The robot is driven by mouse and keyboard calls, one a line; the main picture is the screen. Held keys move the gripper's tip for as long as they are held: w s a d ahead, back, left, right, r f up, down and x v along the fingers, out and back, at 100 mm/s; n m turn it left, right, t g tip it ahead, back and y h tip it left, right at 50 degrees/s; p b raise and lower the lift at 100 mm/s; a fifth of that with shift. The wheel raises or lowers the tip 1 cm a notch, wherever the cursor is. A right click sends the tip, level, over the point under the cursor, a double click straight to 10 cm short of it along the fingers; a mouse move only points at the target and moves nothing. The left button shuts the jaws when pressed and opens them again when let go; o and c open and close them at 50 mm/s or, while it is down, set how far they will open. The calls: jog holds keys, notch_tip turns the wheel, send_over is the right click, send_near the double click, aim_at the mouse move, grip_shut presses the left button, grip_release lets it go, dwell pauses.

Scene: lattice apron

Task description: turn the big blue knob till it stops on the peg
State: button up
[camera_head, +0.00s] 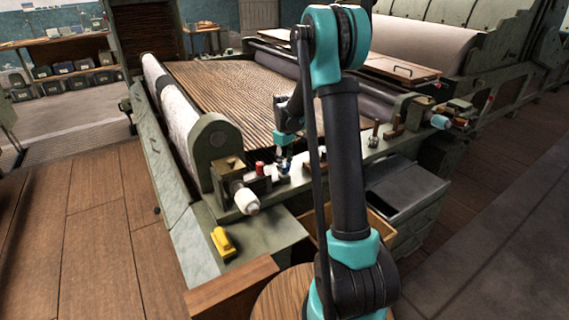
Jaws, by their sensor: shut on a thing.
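My gripper (284,160) points down at the machine's front rail, right of the white roller's end. It is shut on a small blue knob (284,172), which is mostly covered by the fingers. The knob sits on the grey-green rail (312,178). The peg cannot be made out at this size, nor can any contact between knob and peg. A light-blue cylindrical handle (440,121) sticks out at the right end of the rail, apart from my gripper.
A red piece (260,168) stands close left of my gripper, near a white handle (246,200). A yellow object (222,242) lies on the front left plate. Small brass fittings (374,134) stand on the rail to the right. A grey box (405,188) is below the rail.

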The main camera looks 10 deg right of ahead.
jog(key=m, duration=1)
jog(key=shift+m, duration=0.4)
jog(key=m, duration=0.3)
jog(key=shift+m, duration=0.3)
jog(key=m, duration=0.3)
jog(key=shift+m, duration=0.3)
jog(key=m, duration=0.3)
jog(key=shift+m, duration=0.3)
jog(key=m, duration=0.3)
jog(key=shift+m, duration=2.1)
